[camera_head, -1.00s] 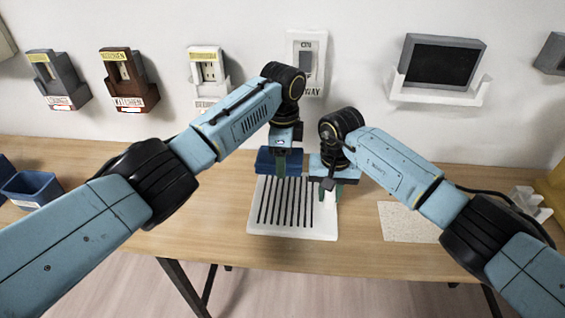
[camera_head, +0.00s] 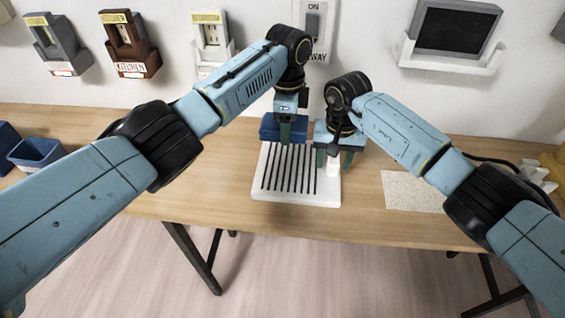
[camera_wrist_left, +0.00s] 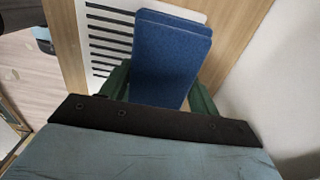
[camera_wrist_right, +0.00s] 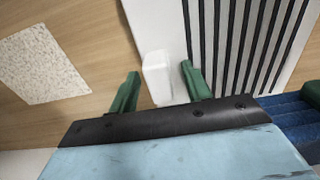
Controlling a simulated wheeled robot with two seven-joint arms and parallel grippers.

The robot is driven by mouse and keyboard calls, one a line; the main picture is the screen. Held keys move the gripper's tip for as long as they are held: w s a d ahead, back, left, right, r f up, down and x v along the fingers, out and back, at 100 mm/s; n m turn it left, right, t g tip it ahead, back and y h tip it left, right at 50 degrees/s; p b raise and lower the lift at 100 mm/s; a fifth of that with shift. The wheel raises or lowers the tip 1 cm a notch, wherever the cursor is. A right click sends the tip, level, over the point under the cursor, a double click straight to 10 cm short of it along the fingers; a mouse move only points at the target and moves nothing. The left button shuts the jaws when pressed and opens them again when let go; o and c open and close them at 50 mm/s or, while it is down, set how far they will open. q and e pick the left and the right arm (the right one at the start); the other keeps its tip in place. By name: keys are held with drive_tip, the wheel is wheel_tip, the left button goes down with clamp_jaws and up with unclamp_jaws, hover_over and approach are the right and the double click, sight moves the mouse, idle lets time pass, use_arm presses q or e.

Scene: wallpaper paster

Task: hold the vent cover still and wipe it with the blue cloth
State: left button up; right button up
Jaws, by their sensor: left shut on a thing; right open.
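The white vent cover (camera_head: 257,187) with dark slats lies flat on the table. A white tab (camera_head: 333,170) stands at its right edge. My left gripper (camera_head: 291,134) is shut on the blue cloth (camera_head: 270,128) at the far end of the cover. In the left wrist view, the cloth (camera_wrist_left: 172,60) sits between the green fingers and overlaps the slats' ends; whether it presses on them is unclear. My right gripper (camera_head: 335,156) is open at the tab. In the right wrist view, the tab (camera_wrist_right: 157,78) lies between the spread fingers, with gaps on both sides.
A speckled pale sheet (camera_head: 412,191) lies right of the cover. A blue bin (camera_head: 37,154) stands at the table's left. White pieces (camera_head: 535,176) lie at the far right. Switches and a dark screen (camera_head: 455,42) hang on the wall. The table left of the cover is bare.

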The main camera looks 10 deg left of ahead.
wheel_tip(320, 180, up, 12)
idle(0.4)
drive_tip(key=shift+f, duration=0.15)
